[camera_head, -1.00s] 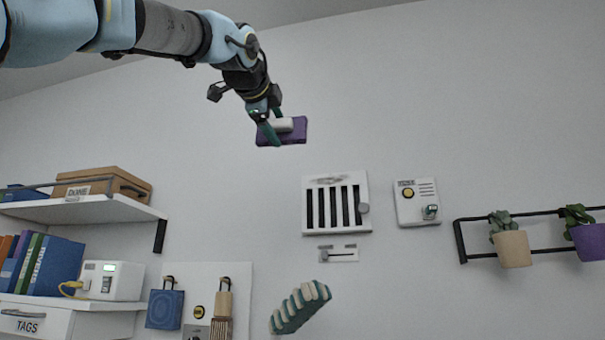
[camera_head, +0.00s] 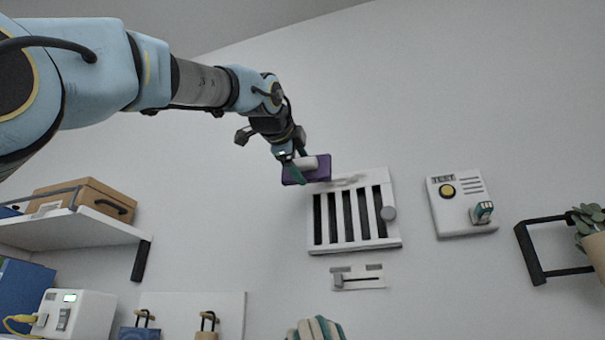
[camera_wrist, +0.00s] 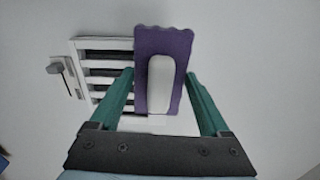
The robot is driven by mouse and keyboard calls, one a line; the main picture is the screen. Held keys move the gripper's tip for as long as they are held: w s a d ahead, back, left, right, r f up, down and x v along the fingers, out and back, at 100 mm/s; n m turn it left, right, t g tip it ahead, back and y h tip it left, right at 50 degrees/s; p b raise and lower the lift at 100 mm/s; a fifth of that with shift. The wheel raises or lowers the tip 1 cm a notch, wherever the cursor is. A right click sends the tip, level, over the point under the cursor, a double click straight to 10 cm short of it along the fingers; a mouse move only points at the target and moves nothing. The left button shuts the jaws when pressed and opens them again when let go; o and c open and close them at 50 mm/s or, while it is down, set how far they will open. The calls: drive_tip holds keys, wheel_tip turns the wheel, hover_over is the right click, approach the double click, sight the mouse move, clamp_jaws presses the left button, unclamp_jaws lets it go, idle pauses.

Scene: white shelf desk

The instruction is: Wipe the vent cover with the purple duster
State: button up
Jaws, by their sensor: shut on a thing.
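My gripper (camera_head: 294,166) is shut on the white handle of the purple duster (camera_head: 320,174). In the head view the duster is at the upper left corner of the white vent cover (camera_head: 398,226), overlapping its top edge. A grey smudge (camera_head: 343,181) shows on the vent's top strip, right of the duster. In the wrist view the purple duster (camera_wrist: 183,45) stands between my two green fingers (camera_wrist: 163,95), with the slatted vent cover (camera_wrist: 107,44) behind it to the left. I cannot tell whether the duster touches the vent.
A shelf (camera_head: 85,229) with a cardboard box is at left. The wall above is bare.

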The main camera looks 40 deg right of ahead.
drive_tip(key=shift+p+x, duration=1.45)
drive_tip(key=shift+x, duration=1.2)
drive_tip(key=shift+p+x, duration=0.45)
drive_tip(key=shift+x, duration=0.4)
drive_tip(key=shift+r, duration=0.1)
drive_tip(key=shift+s+d, duration=0.5)
drive_tip(key=shift+s, duration=0.3)
drive_tip(key=shift+s+d, duration=0.45)
drive_tip(key=shift+s, duration=0.35)
drive_tip(key=shift+s+d, duration=1)
drive_tip(key=shift+s, duration=0.5)
drive_tip(key=shift+s+d, duration=1)
drive_tip(key=shift+s, duration=0.5)
drive_tip(key=shift+s+d, duration=1)
drive_tip(key=shift+s, duration=0.5)
drive_tip(key=shift+w+a, duration=0.55)
drive_tip(key=shift+w, duration=0.2)
drive_tip(key=shift+w+a, duration=0.55)
drive_tip(key=shift+w, duration=0.2)
drive_tip(key=shift+w+a, duration=0.95)
drive_tip(key=shift+w, duration=0.6)
drive_tip(key=shift+w+a, duration=0.9)
drive_tip(key=shift+w, duration=0.65)
drive_tip(key=shift+w+a, duration=0.95)
drive_tip(key=shift+w, duration=0.65)
